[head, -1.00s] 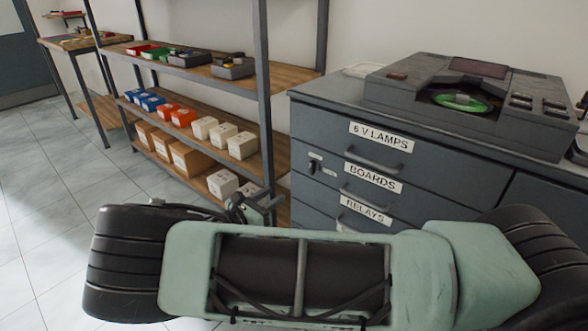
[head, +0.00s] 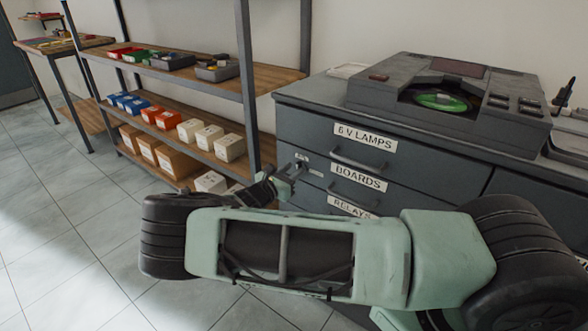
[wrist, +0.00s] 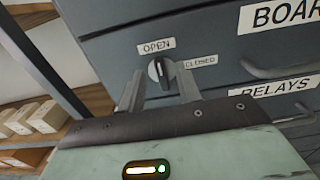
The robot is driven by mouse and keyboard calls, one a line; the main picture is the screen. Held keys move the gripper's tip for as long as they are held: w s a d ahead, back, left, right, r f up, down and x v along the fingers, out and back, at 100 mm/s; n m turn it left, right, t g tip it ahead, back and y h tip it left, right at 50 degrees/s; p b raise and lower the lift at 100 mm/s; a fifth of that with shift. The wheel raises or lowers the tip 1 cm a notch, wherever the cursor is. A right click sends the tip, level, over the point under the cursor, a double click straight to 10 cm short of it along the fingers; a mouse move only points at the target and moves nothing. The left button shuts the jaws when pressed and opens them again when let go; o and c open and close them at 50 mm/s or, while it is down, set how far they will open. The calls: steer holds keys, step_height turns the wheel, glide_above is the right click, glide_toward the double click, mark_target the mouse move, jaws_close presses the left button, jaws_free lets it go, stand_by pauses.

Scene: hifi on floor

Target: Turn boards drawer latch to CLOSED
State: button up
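The boards drawer latch (wrist: 160,70) is a dark round knob on the grey drawer front, between an OPEN label (wrist: 155,47) at its upper left and a CLOSED label (wrist: 201,61) at its right. Its pale mark points up, toward OPEN. My gripper (wrist: 158,80) is open, its two fingers on the left and right of the knob; whether they touch it I cannot tell. In the head view my gripper (head: 286,172) is at the left end of the boards drawer (head: 318,174), just below the small latch (head: 301,158). The drawer looks shut.
The relays drawer (wrist: 235,100) is below. Drawer handles (head: 352,190) stick out to the right of the latch. A shelf rack (head: 247,90) with boxes stands close at the left. A grey machine (head: 440,105) sits on the cabinet top. The floor at the left is clear.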

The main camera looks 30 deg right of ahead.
steer(key=shift+w+d, duration=0.2)
steer(key=shift+d, duration=0.5)
jaws_close()
